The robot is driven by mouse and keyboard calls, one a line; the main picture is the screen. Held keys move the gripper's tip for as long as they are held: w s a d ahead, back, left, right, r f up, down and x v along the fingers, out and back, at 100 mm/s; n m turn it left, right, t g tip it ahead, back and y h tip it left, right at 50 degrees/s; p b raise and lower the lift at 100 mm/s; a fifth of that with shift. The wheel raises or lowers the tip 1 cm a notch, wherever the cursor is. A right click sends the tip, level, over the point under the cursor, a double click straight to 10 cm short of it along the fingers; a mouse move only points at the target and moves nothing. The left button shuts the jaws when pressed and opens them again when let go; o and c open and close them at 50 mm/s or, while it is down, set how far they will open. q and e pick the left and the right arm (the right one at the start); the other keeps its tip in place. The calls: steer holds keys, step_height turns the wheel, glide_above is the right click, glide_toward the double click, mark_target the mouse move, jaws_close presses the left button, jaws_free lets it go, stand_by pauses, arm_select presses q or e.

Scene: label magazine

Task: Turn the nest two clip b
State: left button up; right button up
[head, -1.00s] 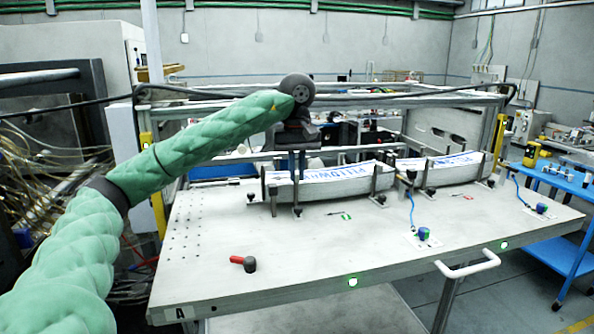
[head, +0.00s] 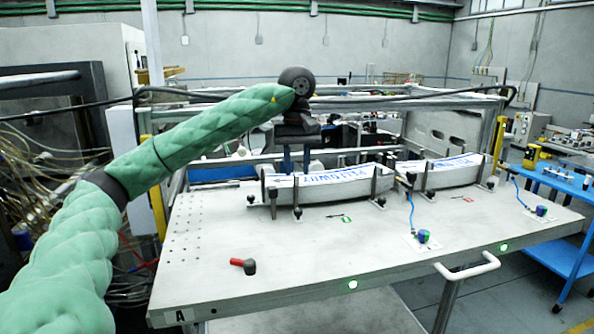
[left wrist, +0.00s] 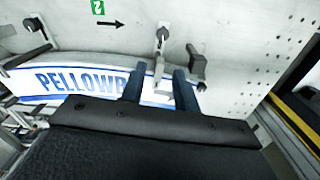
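The nearer nest (head: 335,187) holds a white strip with blue "PELLOWRY" lettering (left wrist: 80,80). A green "2" mark (left wrist: 97,7) with a black arrow lies on the table beside it. My left gripper (head: 296,168) is above the nest's left part, fingers down. In the left wrist view its fingers (left wrist: 158,88) are apart, with a grey clip (left wrist: 161,62) showing between them. Contact cannot be told. My right gripper is out of view.
A second nest (head: 450,175) with a similar strip stands to the right, with a red mark by it. A red-handled tool (head: 243,264) lies at front left. Knobs with blue cables (head: 424,237) stand at front right. The table's front middle is clear.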

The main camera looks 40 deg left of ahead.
mark_target(297, 176)
arm_select(q)
steer(key=shift+r, duration=2.85)
